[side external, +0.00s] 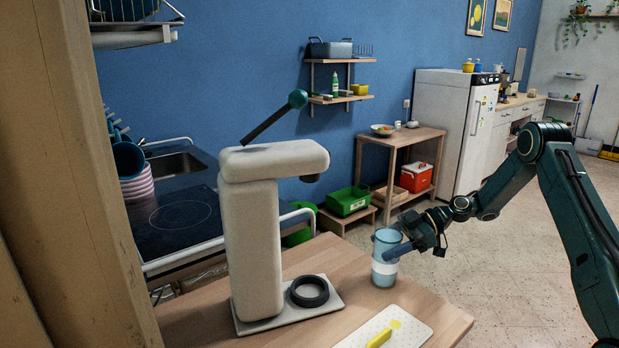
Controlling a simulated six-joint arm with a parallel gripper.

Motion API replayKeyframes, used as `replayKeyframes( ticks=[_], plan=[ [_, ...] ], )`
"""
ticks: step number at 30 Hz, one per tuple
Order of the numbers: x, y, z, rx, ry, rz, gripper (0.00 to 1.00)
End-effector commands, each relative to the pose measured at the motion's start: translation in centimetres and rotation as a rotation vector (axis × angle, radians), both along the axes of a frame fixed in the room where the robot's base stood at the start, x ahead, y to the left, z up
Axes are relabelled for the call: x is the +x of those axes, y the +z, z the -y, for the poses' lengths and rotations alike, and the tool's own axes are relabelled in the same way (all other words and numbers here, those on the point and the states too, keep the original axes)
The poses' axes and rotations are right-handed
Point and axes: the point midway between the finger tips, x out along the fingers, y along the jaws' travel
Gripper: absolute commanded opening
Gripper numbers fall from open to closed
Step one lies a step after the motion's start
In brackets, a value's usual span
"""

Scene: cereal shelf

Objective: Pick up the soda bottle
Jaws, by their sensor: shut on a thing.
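A blue, see-through cylinder with a pale band (383,275) is upright at the right rear edge of the wooden table. It looks more like a tumbler than a soda bottle, and I cannot tell which it is. My gripper (397,245) comes in from the right and is shut on its upper part. The fingers partly cover the cylinder. I cannot tell whether its base touches the tabletop. A small green bottle (335,86) stands far off on the wall shelf.
A white press-like stand (255,240) with a raised lever and a dark ring (309,291) is left of the cylinder. A white board (410,326) with a yellow-handled tool (379,338) lies in front. Open floor is to the right.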

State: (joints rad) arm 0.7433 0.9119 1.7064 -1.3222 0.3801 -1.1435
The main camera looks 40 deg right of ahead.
Motion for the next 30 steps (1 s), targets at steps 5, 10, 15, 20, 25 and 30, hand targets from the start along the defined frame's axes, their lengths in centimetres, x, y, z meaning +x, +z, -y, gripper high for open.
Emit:
replayKeyframes(
  ticks=[5, 10, 15, 20, 25, 30],
  plan=[
    [0.0, 0.2, 0.0, 0.000, 0.000, 0.004, 0.33],
    [0.1, 1.0, 0.0, -0.001, 0.001, 0.004, 0.33],
    [0.0, 2.8, 0.0, -0.002, 0.000, 0.006, 0.33],
    [0.1, 5.1, 0.0, -0.003, 0.000, 0.007, 0.33],
    [0.0, 7.6, 0.0, -0.002, 0.000, 0.006, 0.33],
    [0.0, 9.3, 0.0, -0.001, 0.001, 0.005, 0.33]
  ],
)
